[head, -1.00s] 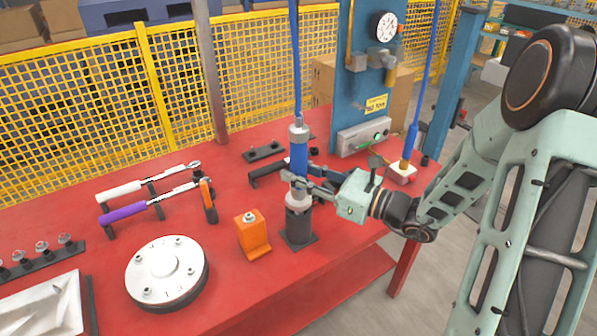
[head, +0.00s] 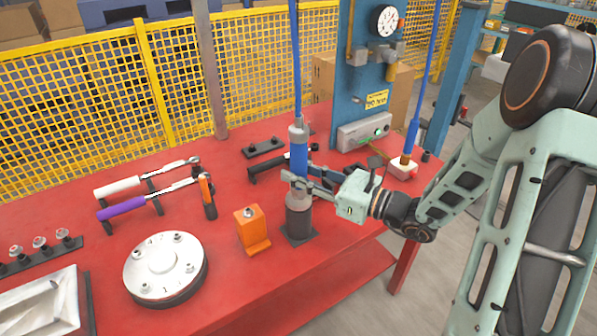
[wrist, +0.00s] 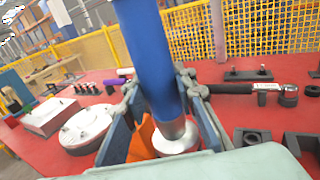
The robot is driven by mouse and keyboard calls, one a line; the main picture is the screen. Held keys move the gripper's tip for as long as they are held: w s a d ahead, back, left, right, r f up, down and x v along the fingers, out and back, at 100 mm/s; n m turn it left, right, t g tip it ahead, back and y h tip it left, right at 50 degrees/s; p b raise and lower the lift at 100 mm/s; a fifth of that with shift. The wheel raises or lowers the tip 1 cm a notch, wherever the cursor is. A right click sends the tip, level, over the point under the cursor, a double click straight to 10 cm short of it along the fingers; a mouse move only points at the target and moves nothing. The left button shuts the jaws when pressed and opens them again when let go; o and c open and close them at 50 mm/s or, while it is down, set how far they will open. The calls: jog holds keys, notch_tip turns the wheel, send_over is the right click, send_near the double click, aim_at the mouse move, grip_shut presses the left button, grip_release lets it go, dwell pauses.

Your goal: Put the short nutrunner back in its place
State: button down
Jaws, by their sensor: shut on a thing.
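The short nutrunner is a blue upright tool (head: 299,153) with a grey top, hanging on a blue hose. My gripper (head: 299,181) is shut around its lower body from the right. A dark grey cylindrical holder (head: 299,224) on a square base stands directly below and in line with it. The tool's lower end is at the holder's top; I cannot tell how far inside it is. In the wrist view the blue body (wrist: 152,55) runs down between the fingers of my gripper (wrist: 160,95) to a silver end.
An orange block (head: 251,232) stands close left of the holder, with a round flange (head: 163,262) farther left. Torque wrenches (head: 140,205) lie on rests behind. A blue panel with a gauge (head: 384,22) and another blue tool (head: 411,138) stand at right. The red table front is clear.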

jog(key=shift+f, duration=0.15)
jog(key=c, duration=1.6)
grip_release()
jog(key=shift+o, duration=0.5)
jog(key=shift+f, duration=0.15)
jog(key=v, duration=1.2)
